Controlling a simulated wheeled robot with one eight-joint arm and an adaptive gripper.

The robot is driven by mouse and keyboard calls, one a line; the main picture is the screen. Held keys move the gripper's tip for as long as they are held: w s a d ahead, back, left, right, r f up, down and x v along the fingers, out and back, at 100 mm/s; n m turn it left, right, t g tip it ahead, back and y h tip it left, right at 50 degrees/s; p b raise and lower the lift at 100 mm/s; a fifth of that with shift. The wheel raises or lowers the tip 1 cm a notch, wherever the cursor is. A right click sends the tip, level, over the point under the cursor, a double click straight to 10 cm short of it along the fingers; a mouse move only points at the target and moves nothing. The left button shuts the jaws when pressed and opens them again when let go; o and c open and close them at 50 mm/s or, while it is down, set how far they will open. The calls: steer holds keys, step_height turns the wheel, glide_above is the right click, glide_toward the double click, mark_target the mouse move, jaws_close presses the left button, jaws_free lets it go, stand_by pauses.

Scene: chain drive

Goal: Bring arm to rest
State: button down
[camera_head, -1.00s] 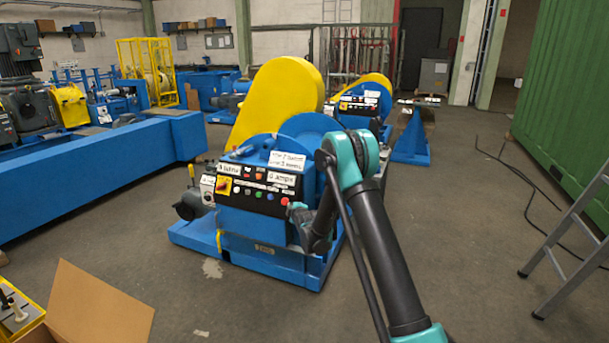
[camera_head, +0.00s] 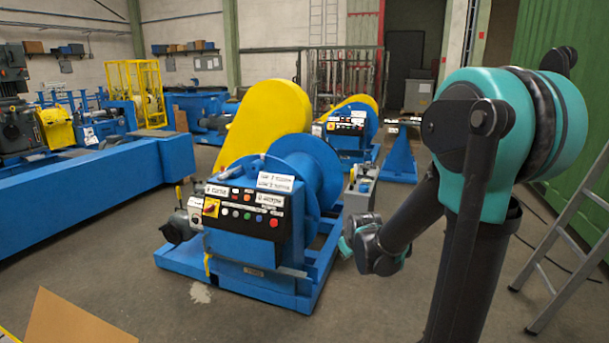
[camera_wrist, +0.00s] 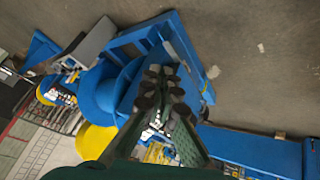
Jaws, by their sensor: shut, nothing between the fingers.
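My gripper (camera_wrist: 163,88) shows in the wrist view, with its dark fingers together and nothing between them. In the head view my folded arm fills the right side, with its teal elbow high. The wrist end hangs at the right of the blue machine's front, in free air as far as I can see; the fingertips are not clear there. The blue chain-drive machine (camera_head: 262,240) has a yellow guard (camera_head: 265,122), a blue drum (camera_head: 310,165) and a black control panel (camera_head: 243,212) with coloured buttons.
A stepladder (camera_head: 565,245) stands at the right, behind my arm. A small grey box (camera_head: 361,190) stands right of the drum. A cardboard box (camera_head: 75,322) is at the lower left. A long blue beam (camera_head: 85,182) runs along the left. The floor before the machine is clear.

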steer(key=s+d+f+m+g, duration=0.1)
steer(key=s+d+f+m, duration=0.1)
steer(key=s, duration=0.9)
steer(key=s+d+f+m+g, duration=0.2)
steer(key=s+d+f+m, duration=0.1)
steer(key=s, duration=0.9)
steer(key=shift+d+m+g+h, duration=0.3)
steer(key=shift+d+m+h, duration=0.1)
steer(key=shift+m, duration=0.1)
steer(key=shift+w, duration=0.1)
